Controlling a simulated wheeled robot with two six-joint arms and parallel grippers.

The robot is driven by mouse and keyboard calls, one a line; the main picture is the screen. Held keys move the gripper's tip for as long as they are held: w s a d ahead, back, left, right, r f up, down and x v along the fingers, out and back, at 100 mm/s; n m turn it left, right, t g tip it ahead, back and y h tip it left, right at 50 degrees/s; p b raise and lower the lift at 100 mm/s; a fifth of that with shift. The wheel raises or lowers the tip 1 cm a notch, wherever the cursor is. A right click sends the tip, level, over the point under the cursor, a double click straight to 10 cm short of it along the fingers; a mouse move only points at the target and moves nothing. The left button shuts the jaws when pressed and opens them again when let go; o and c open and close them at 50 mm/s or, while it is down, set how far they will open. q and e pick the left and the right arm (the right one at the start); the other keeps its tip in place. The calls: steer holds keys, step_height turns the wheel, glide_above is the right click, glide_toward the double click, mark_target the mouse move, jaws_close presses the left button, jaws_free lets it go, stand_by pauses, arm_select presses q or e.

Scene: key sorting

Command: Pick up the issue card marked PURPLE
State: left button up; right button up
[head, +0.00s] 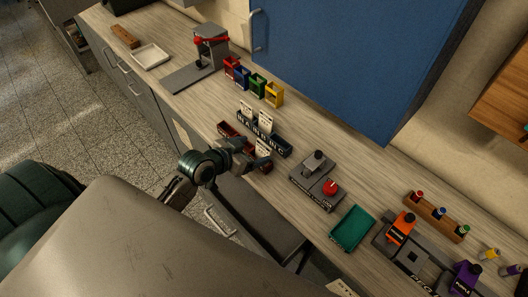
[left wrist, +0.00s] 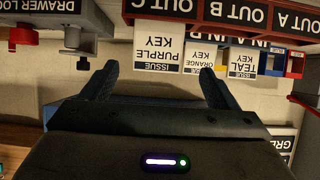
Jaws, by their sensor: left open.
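The PURPLE KEY issue card (left wrist: 158,47) is white with black print. It appears upside down in the left wrist view, in front of the dark red rack marked OUT B (left wrist: 228,12). My left gripper (left wrist: 160,72) is open, and the card shows between and beyond its fingertips, apart from them. An ORANGE KEY card (left wrist: 198,56) and a TEAL KEY card (left wrist: 243,62) show to the right. In the head view my left gripper (head: 255,155) is at the rack's near side, beside a white card (head: 262,148) whose print is unreadable. My right gripper is out of view.
Behind the red rack stands a dark rack (head: 278,146) with more white cards. Coloured bins (head: 257,84) stand further back. A grey device with a red knob (head: 329,187) and a green tray (head: 352,228) stand to the right. A blue cabinet (head: 330,60) overhangs the counter.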

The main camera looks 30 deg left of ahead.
mark_target(263, 149)
arm_select(q)
steer(key=shift+w+d+f, duration=0.2)
steer(key=shift+w, duration=0.15)
steer(key=p+x, duration=0.1)
steer(key=x, duration=0.1)
steer(key=p+x, duration=0.1)
steer(key=x, duration=0.1)
steer(key=shift+s+d+f, duration=0.1)
steer(key=shift+d+f, duration=0.05)
steer(key=shift+f, duration=0.35)
steer(key=c, duration=0.9)
steer(key=shift+c, duration=0.8)
